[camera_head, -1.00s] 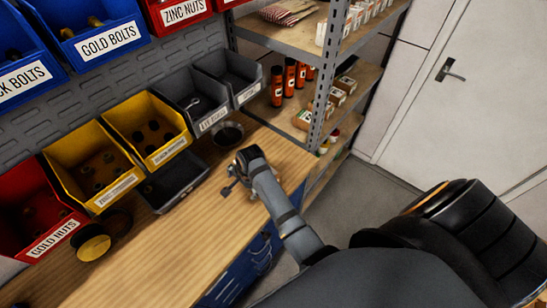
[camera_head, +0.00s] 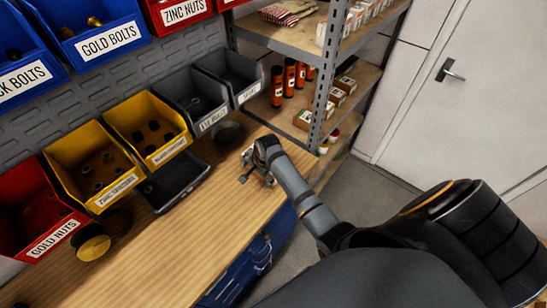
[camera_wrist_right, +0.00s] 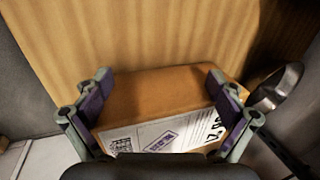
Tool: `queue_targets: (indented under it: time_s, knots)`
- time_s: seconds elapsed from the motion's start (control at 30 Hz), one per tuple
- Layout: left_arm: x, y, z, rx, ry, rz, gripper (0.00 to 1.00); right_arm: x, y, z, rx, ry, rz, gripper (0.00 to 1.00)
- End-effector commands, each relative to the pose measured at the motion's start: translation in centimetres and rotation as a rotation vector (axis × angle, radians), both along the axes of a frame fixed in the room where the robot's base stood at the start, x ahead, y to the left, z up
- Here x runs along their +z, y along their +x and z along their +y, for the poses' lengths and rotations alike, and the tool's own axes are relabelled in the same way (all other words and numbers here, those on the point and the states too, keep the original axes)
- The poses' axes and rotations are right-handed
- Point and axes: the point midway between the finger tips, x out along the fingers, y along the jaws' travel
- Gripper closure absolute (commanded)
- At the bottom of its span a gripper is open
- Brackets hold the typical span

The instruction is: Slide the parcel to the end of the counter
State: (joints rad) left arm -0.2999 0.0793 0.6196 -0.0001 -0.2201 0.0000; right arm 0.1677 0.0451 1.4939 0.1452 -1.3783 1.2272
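The parcel (camera_wrist_right: 165,95) is a small brown cardboard box with a white printed label, seen in the right wrist view on the wood counter. My right gripper (camera_wrist_right: 160,92) has one finger at each side of it. Both fingers look close to its sides, but I cannot tell whether they press on it. In the head view my right gripper (camera_head: 257,178) is low over the counter (camera_head: 200,225), near its right end. The parcel cannot be made out there; the hand may hide it. My left gripper is not in view.
Yellow bins (camera_head: 150,125), a red bin (camera_head: 35,215) and grey bins (camera_head: 195,100) line the back of the counter. A dark round bowl (camera_head: 229,133) stands near the hand. A metal shelf (camera_head: 285,35) stands beyond the counter's end.

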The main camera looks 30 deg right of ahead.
Motion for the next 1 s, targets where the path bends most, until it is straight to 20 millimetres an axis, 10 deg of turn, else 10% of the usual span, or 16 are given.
queue_targets:
  time_s: [1.0]
  knots:
    - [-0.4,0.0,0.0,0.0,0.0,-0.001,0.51,0.0,2.8,-8.0,-0.002,-0.003,0.0,0.06]
